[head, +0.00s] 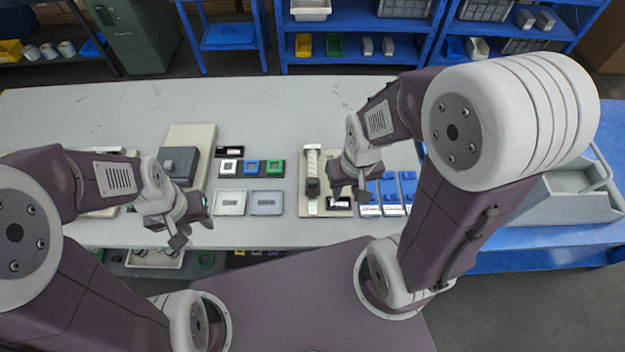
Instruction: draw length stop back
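A beige board (304,209) on the table carries a long pale upright part (312,160) with a dark block (312,187) partway along it. I cannot tell for certain which part is the length stop. My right gripper (350,194) is just right of the dark block, over the right part of the board, its fingers apart with nothing visible between them. It partly hides the board and a small black-and-white piece (339,204). My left gripper (194,228) is open and looks empty, near the table's front edge, left of two small trays.
Two shallow trays (231,203) (266,203) lie at the table's middle, with white, blue and green square pieces (252,168) behind. A grey block (180,165) sits on a beige board at left. Blue-and-white pieces (390,195) stand at right. The table's rear (270,105) is clear.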

